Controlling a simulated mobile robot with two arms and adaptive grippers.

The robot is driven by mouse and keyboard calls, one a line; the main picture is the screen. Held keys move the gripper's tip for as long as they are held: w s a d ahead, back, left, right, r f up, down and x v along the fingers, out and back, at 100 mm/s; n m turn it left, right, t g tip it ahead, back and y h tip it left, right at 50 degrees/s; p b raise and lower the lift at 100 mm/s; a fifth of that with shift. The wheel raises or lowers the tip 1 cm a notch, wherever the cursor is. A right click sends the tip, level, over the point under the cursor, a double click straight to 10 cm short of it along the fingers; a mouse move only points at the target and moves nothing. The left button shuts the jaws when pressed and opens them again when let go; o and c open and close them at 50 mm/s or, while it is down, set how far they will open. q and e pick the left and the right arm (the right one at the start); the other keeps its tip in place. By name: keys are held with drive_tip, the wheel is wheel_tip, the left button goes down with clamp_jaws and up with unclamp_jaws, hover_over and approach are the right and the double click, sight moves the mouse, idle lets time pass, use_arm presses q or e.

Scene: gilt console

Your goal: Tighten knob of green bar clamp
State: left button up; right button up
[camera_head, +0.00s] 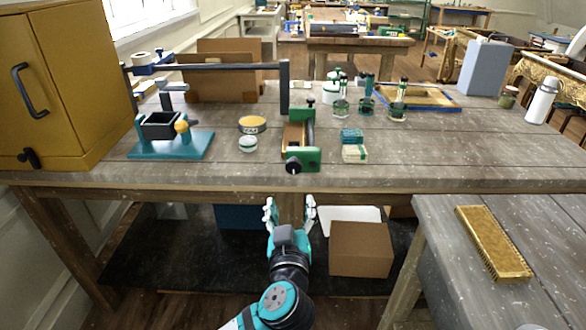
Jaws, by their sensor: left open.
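The green bar clamp (312,159) lies on the grey wooden workbench (220,180) near its front edge, running away from me. Its round black knob (293,166) faces me at the clamp's near end. My left gripper (289,204) is open and empty, in front of the bench and below its top edge, apart from the clamp. Its two fingers point up toward the knob. My right gripper is not in view.
A teal vise-like stand (190,145) and a yellow cabinet (60,80) stand on the left. Tins, stacked blocks (353,145) and small bottles (397,108) surround the clamp. A cardboard box (361,250) sits below; a brush (492,243) lies on the right table.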

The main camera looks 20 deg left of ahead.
sight(293, 167)
use_arm(q)
drive_tip(key=p+x, duration=0.2)
drive_tip(key=x, duration=1.2)
drive_tip(key=shift+w, duration=0.35)
drive_tip(key=shift+w+a, duration=0.15)
drive_tip(key=shift+w, duration=0.25)
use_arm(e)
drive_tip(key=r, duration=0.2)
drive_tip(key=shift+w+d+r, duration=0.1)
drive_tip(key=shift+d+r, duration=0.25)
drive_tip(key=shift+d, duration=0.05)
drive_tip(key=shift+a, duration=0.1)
